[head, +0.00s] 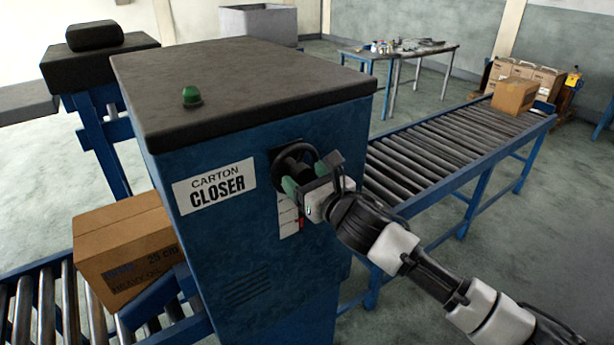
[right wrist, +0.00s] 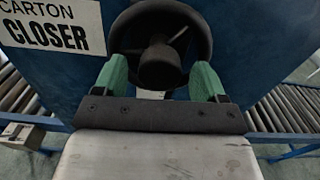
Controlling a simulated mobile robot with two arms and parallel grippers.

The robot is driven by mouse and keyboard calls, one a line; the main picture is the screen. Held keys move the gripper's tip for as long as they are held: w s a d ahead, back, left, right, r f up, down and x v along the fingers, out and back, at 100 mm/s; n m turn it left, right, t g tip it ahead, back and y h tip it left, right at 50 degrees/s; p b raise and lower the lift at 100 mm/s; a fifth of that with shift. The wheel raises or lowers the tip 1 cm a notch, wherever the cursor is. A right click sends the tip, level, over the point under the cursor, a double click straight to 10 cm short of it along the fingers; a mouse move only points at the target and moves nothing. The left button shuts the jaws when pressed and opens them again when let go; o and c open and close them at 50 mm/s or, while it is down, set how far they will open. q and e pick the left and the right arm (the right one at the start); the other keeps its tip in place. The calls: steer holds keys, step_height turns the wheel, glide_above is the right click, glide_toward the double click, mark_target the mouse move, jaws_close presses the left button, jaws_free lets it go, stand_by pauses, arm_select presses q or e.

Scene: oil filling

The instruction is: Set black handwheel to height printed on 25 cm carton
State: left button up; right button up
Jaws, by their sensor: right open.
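The black handwheel (head: 292,158) is on the side of the blue carton closer (head: 220,250). It also shows in the right wrist view (right wrist: 160,40), with its hub facing the camera. My right gripper (head: 305,187) is at the wheel, its green fingers (right wrist: 160,82) open on either side of the wheel's lower part; I cannot tell whether they touch it. The brown carton (head: 125,240) printed "25 cm" and "HEAVY OIL" stands on the rollers at the lower left. A pale scale strip with a red mark (head: 290,218) below the wheel is partly hidden by my gripper. My left gripper is not in view.
A roller conveyor (head: 440,145) runs off to the back right, with another brown carton (head: 514,96) at its far end. A green button (head: 191,96) sits on the closer's top. A table with small items (head: 400,48) stands behind.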

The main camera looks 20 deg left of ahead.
steer(key=c, duration=0.9)
